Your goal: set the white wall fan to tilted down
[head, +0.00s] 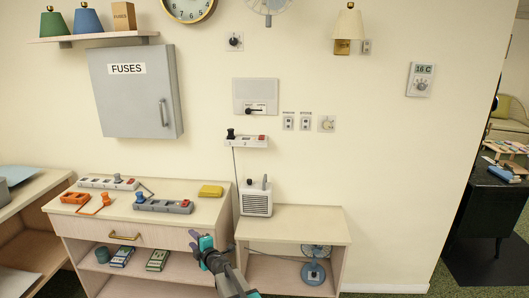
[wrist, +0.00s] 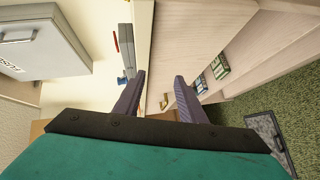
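The white wall fan (head: 268,5) is on the wall at the top edge of the head view. Only its lower part shows, so its tilt cannot be told. It is not seen in the wrist view. My gripper (head: 200,240) is low in front of the drawer cabinet, far below the fan. In the wrist view my gripper (wrist: 160,76) has its two fingers apart with nothing between them.
A grey fuse box (head: 137,92), a wall clock (head: 190,5) and a rotary knob (head: 235,41) are near the fan. The drawer cabinet (head: 205,215) carries power strips. A blue fan (head: 314,271) stands in the low shelf unit (head: 318,225).

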